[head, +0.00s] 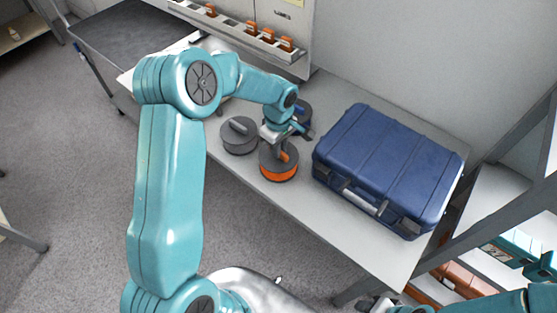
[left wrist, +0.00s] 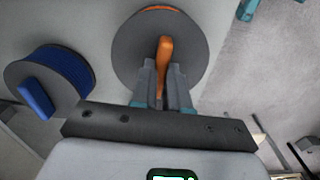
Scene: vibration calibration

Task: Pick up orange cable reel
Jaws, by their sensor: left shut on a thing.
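The orange cable reel (head: 279,172) is a dark grey disc with an orange rim and an orange handle, on the light table in the head view. It also shows in the left wrist view (left wrist: 190,58), where its handle stands between my fingers. My left gripper (head: 281,143) is above the reel, and its fingers (left wrist: 163,88) are shut on the orange handle. I cannot tell whether the reel is clear of the table. My right arm shows at the lower right of the head view, with what looks like its gripper (head: 378,304) at the bottom edge; its jaw state is unclear.
A grey reel (head: 239,136) stands left of the orange one. A blue reel (head: 301,112) is close behind my left gripper and also shows in the left wrist view (left wrist: 62,80). A blue case (head: 388,165) lies to the right. A rail with orange items (head: 250,32) is above the table's back.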

